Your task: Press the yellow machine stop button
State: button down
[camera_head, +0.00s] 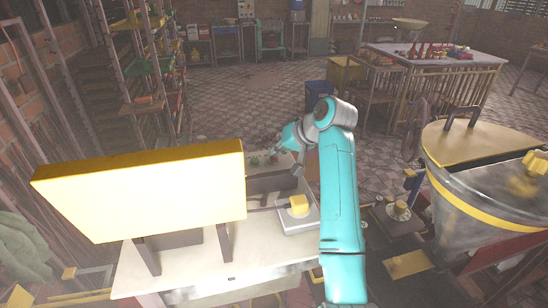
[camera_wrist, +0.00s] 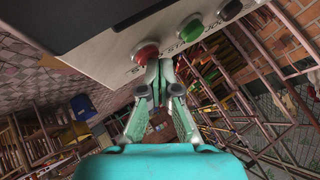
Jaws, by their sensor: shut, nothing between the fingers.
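The yellow machine (camera_head: 140,195) stands in front of me, with a large yellow hood over a pale bench. Its control panel (camera_wrist: 105,50) fills the top of the wrist view and carries a red button (camera_wrist: 146,51), a green button (camera_wrist: 190,27) and a black button (camera_wrist: 230,9). Lettering beside them is upside down; "STOP" is partly readable near the red button. My gripper (camera_wrist: 161,67) is shut and empty. Its fingertips are at the panel edge beside the red button and slightly overlap it in view. I cannot tell whether they touch it. In the head view the red button is not clear.
A yellow block on a pale base (camera_head: 299,205) sits right of the hood, close to my arm. A large metal drum with a yellow band (camera_head: 470,205) stands at right. Shelves (camera_head: 155,70) line the left. Patterned floor (camera_head: 240,95) beyond the bench is mostly clear.

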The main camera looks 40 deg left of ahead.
aim_at(276, 159)
jog(key=shift+f, duration=0.2)
jog(key=shift+r, duration=0.15)
dwell(0.4)
jog(key=shift+r, duration=0.8)
jog(key=shift+r, duration=0.1)
jog(key=shift+r, duration=2.4)
